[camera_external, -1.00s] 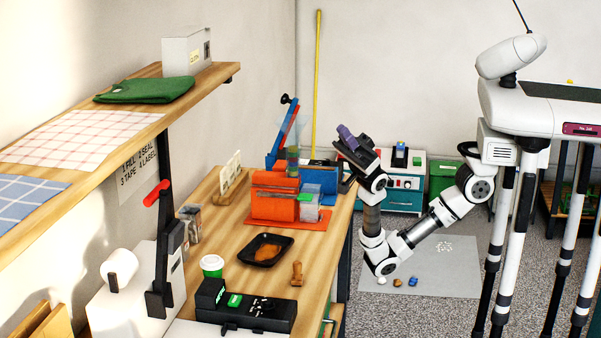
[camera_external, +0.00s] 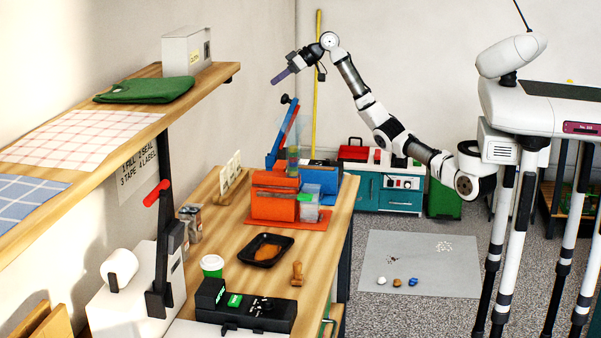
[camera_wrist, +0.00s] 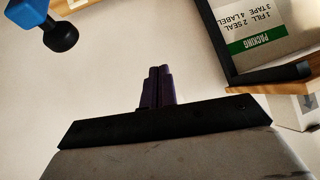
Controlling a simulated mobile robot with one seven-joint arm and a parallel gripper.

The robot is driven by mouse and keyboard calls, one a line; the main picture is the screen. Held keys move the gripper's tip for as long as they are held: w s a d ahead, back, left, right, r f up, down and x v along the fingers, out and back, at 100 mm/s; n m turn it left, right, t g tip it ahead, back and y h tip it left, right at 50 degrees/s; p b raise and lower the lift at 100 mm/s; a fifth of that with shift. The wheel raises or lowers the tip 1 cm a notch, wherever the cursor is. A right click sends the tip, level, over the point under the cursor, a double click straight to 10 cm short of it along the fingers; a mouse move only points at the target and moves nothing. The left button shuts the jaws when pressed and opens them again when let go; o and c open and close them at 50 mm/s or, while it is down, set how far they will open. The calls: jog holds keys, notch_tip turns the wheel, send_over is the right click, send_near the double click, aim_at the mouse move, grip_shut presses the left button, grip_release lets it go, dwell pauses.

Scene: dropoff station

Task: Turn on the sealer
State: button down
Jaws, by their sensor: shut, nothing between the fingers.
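My gripper (camera_external: 280,77) is shut and empty, its purple fingers together. It is high above the back of the wooden bench, touching nothing. The wrist view also shows the closed fingers (camera_wrist: 158,88). Below the gripper stands a blue, red-edged lever device (camera_external: 285,136) with a black knob, raised at a slant; this looks like the sealer. Its black knob (camera_wrist: 60,36) shows at the top left of the wrist view.
A wooden shelf (camera_external: 140,130) overhangs at left. A red-handled press (camera_external: 163,260) stands front left.

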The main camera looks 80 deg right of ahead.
jog(key=s+d+r+m+g, duration=0.2)
jog(key=s+d, duration=0.6)
jog(key=d, duration=0.1)
jog(key=d+f+g+h+b, duration=0.1)
jog(key=d+f+g, duration=0.1)
jog(key=f, duration=0.9)
jog(key=d+f+n+g+h+b, duration=0.1)
jog(key=d+f, duration=0.3)
jog(key=f, duration=0.6)
jog(key=shift+s+d+f+n+g+h+b, duration=0.3)
jog(key=shift+f+g+h+b, duration=0.1)
jog(key=shift+g+b, duration=0.1)
jog(key=shift+w+f, duration=0.15)
jog(key=p+x, duration=0.1)
jog(key=x, duration=0.3)
jog(key=p+x, duration=0.1)
jog(key=x, duration=0.3)
jog(key=p+x, duration=0.1)
jog(key=x, duration=0.3)
jog(key=shift+s+f, duration=0.15)
jog(key=shift+s, duration=0.1)
jog(key=shift+x, duration=0.8)
jog(key=shift+s, duration=0.15)
jog(key=shift+a, duration=0.1)
